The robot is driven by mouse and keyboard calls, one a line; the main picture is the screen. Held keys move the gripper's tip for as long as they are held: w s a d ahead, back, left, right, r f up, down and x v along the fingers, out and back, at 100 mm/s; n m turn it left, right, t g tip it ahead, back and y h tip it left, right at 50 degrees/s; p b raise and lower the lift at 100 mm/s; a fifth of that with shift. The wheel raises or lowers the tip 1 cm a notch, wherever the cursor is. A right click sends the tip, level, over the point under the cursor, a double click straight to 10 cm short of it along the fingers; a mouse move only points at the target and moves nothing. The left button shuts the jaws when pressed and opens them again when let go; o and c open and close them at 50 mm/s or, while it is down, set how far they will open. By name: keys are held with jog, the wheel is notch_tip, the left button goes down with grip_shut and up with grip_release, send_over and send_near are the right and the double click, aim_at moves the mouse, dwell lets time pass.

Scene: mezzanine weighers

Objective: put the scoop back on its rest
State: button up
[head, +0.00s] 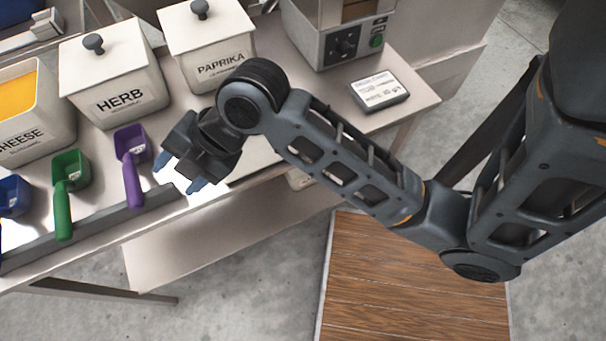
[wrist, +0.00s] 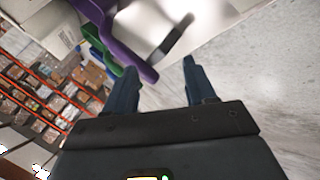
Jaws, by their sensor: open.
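A purple scoop (head: 132,165) lies on the table in front of the herb bin, its handle reaching down across a grey rail (head: 100,218) near the front edge. It also shows in the wrist view (wrist: 128,42), just ahead of the fingers. A green scoop (head: 64,195) and a blue scoop (head: 13,195) sit in the same way further left. My gripper (head: 178,174) is open and empty, just right of the purple scoop near the rail's right end, and apart from it. In the wrist view its two blue fingers (wrist: 160,64) stand apart with nothing between them.
Lidded bins marked herb (head: 118,100) and paprika (head: 215,68) and an open cheese bin (head: 30,140) stand behind the scoops. A weighing machine (head: 345,45) and a small label block (head: 379,91) are at the right. A wooden platform (head: 400,285) lies on the floor.

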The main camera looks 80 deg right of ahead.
jog(key=s+f+m+t+h, duration=0.2)
jog(key=s+f+m, duration=0.1)
jog(key=s+m, duration=0.35)
jog(key=s+r+m+t, duration=0.2)
jog(key=s+r+m, duration=0.2)
jog(key=s, duration=0.4)
jog(key=s+a+r+m+t, duration=0.1)
jog(key=s+r+m+t, duration=0.1)
jog(key=s+r+m, duration=0.3)
jog(key=s, duration=0.4)
jog(key=shift+r+m+t+h, duration=0.15)
jog(key=shift+m+t+h, duration=0.15)
jog(key=shift+m+h, duration=0.1)
jog(key=shift+s+a, duration=0.1)
jog(key=shift+c, duration=0.2)
